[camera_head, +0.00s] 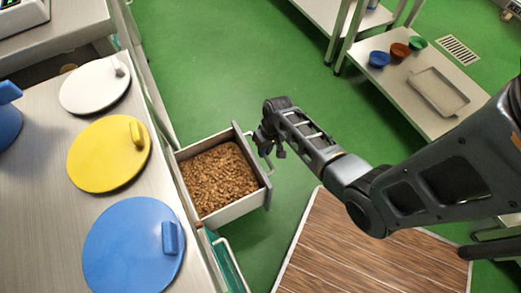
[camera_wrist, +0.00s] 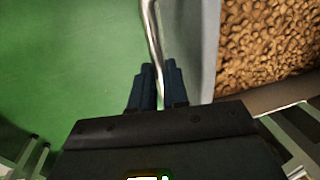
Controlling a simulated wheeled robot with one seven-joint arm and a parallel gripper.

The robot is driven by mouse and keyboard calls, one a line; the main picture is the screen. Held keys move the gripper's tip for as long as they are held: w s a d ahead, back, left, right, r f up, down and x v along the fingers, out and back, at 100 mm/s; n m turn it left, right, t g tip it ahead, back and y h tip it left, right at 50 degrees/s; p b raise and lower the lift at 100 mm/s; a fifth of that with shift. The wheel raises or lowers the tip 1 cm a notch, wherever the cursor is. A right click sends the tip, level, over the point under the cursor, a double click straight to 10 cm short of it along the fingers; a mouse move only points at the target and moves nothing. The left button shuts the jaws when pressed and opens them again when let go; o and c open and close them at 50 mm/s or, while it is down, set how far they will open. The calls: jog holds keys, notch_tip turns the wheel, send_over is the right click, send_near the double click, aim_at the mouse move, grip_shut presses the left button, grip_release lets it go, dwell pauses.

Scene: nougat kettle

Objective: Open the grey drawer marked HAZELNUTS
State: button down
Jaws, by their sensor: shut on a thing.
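The grey drawer (camera_head: 257,168) is pulled out from the counter and filled with brown nuts (camera_head: 217,178). No label can be read on its front from here. Its metal bar handle (camera_head: 269,162) is on the outer side of the front. In the wrist view the handle (camera_wrist: 151,35) runs down between the fingers of my gripper (camera_wrist: 158,75), which are shut on it. The drawer front (camera_wrist: 205,50) and the nuts (camera_wrist: 265,35) show to the right there. In the head view my gripper (camera_head: 268,145) is at the drawer's front, partly hidden by my arm.
White, yellow (camera_head: 109,152) and blue (camera_head: 134,245) lids lie on the counter at left. A teal drawer (camera_head: 224,262) with a handle is beside the open one. A shelf table (camera_head: 400,95) with small bowls and a tray stands at upper right. Green floor between is clear.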

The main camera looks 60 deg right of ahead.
jog(key=c, duration=1.1)
grip_release()
jog(key=shift+s+d+r+p, duration=0.2)
jog(key=shift+r+p, duration=0.1)
jog(key=shift+r, duration=1)
jog(key=shift+s+d+r+p, duration=0.1)
jog(key=shift+d+r+p, duration=0.2)
jog(key=shift+r, duration=0.95)
jog(key=shift+s+d+r+p, duration=0.15)
jog(key=shift+r+p, duration=0.15)
jog(key=shift+r, duration=1)
jog(key=s+a+r+n+t+h, duration=0.35)
jog(key=s+r, duration=0.25)
jog(key=s, duration=0.3)
jog(key=s+a+r+n+t, duration=0.1)
jog(key=a+r, duration=0.4)
jog(key=r, duration=0.5)
jog(key=s+a+r+n+t+y+p, duration=0.1)
jog(key=s+a+r+t, duration=0.3)
jog(key=r, duration=0.6)
jog(key=s+a+r+n+t, duration=0.1)
jog(key=s+a+r+t, duration=0.2)
jog(key=r, duration=0.7)
jog(key=shift+a+r+n+t+y+p, duration=0.2)
jog(key=shift+a+t, duration=0.4)
jog(key=shift+a, duration=0.45)
jog(key=shift+a+r+n+t+y+p, duration=0.1)
jog(key=shift+a+n+t+y+p, duration=0.1)
jog(key=shift+a+t, duration=0.6)
